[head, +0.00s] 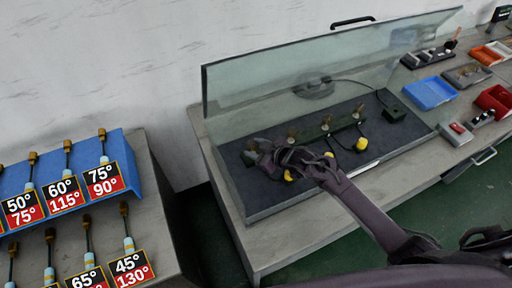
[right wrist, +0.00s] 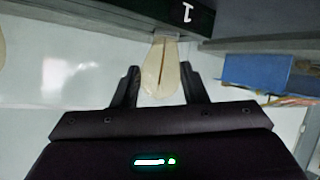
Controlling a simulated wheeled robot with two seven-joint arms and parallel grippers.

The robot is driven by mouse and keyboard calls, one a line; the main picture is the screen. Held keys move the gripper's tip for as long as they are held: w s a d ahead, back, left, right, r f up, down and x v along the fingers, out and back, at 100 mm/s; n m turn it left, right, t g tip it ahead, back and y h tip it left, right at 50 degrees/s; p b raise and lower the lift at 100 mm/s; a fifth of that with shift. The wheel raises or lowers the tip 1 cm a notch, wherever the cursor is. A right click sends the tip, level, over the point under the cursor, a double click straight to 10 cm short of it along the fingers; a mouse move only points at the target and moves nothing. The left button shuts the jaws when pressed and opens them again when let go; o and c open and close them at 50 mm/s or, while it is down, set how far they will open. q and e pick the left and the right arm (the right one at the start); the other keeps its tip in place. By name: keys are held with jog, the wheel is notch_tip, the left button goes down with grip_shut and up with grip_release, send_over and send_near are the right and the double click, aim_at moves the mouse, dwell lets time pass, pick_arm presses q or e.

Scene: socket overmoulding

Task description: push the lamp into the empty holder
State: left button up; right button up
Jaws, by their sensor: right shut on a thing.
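In the right wrist view a pale, teardrop-shaped lamp (right wrist: 160,72) with a dark slit sits between the fingers of my right gripper (right wrist: 161,84). Its narrow end meets a dark bar (right wrist: 225,42) marked "1"; how deep it sits there I cannot tell. In the head view my right gripper (head: 262,156) is shut at the left end of the holder row, over the dark mat (head: 240,190). It largely hides the lamp and that holder. Brass-coloured pieces stand along the row, at the middle (head: 326,123) and at the right end (head: 357,113). My left gripper is not in view.
Yellow pieces (head: 361,143) lie on or near the mat. A tilted glass screen (head: 270,90) stands behind the row. A blue tray (head: 430,92) and a red bin (head: 494,100) are at right. A blue rack with angle labels (head: 125,160) stands at left.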

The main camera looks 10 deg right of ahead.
jog(key=o, duration=1.1)
jog(key=shift+o, duration=0.2)
jog(key=b+v, duration=0.1)
jog(key=v, duration=0.6)
jog(key=shift+s+d, duration=0.15)
jog(key=shift+s, duration=0.15)
jog(key=shift+r, duration=0.1)
